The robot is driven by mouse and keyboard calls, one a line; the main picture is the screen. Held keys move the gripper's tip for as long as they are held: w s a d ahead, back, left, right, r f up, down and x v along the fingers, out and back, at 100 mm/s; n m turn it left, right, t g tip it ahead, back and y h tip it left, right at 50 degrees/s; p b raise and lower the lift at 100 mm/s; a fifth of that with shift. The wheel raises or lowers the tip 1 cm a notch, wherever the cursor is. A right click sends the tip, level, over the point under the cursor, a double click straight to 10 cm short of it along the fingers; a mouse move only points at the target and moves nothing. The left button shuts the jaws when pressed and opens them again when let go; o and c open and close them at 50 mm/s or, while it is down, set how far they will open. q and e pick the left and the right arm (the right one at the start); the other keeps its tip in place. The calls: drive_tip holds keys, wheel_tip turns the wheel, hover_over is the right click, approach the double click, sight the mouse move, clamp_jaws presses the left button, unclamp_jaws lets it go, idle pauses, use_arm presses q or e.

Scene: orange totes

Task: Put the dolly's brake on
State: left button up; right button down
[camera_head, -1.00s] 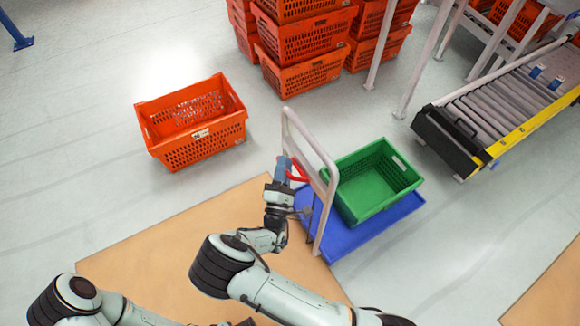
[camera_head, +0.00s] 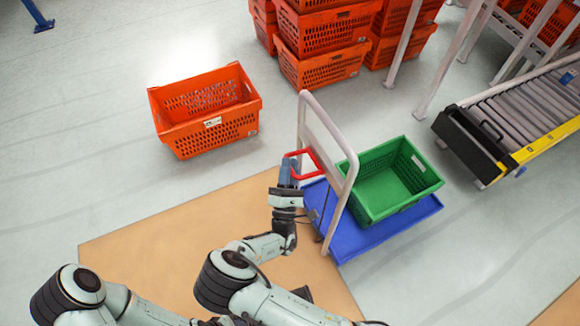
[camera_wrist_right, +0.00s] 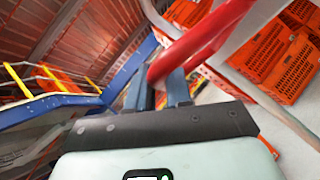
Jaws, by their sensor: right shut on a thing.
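The dolly has a blue deck (camera_head: 360,241) and an upright pale push frame (camera_head: 341,150) at its left end. A red lever loop (camera_head: 312,154) sits on the frame's left side. My right gripper (camera_head: 291,172) is shut on this red lever. In the right wrist view, the thick red bar (camera_wrist_right: 205,42) passes between the blue-grey fingers (camera_wrist_right: 160,90). A green crate (camera_head: 367,204) stands on the deck. My left gripper is not in view.
An empty orange tote (camera_head: 210,135) stands on the floor left of the dolly. Orange tote stacks (camera_head: 325,68) and pale rack posts (camera_head: 436,75) are behind. A roller conveyor (camera_head: 500,120) is at the right.

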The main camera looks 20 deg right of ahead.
idle(0.4)
drive_tip(key=c, duration=1.1)
unclamp_jaws()
drive_tip(key=v, duration=1.3)
drive_tip(key=shift+s+b, duration=0.2)
drive_tip(key=shift+b, duration=0.25)
